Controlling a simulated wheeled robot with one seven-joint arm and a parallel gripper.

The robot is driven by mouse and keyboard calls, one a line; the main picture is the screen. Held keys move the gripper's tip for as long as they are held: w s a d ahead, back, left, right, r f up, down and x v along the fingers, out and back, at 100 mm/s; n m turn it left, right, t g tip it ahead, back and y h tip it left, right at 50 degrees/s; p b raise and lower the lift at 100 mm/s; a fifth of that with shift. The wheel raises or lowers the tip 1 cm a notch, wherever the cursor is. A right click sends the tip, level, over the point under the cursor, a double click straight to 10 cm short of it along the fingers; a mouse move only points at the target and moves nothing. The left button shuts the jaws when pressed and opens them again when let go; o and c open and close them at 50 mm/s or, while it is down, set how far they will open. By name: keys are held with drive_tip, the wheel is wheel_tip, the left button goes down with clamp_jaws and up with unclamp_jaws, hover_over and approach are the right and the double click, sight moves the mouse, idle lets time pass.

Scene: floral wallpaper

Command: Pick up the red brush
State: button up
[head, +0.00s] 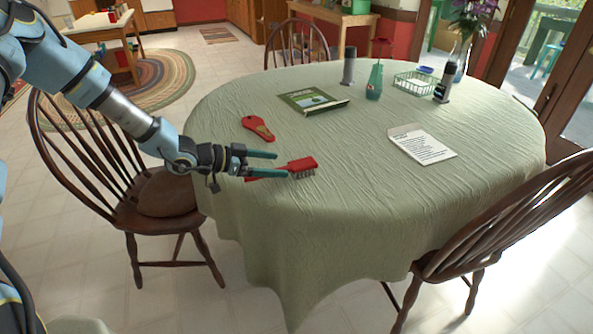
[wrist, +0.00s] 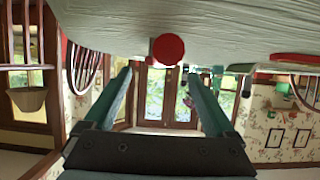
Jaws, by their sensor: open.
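The red brush (head: 303,165) lies on the green tablecloth near the table's left edge, its grey bristles visible toward the right. Its handle runs left, partly hidden by my gripper. My gripper (head: 282,163) is open and points right, its two teal fingers around the brush's left part in the picture; I cannot tell how high above the cloth they are. In the wrist view, which appears upside down, a round red end, apparently the brush (wrist: 167,50), shows against the cloth between and above the fingers. Nothing is held.
The cloth right of the brush is clear.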

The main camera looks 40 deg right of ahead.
sight(288, 165)
drive_tip(key=shift+p+x, duration=1)
drive_tip(key=shift+x, duration=1.95)
drive_tip(key=shift+c, duration=0.2)
clamp_jaws()
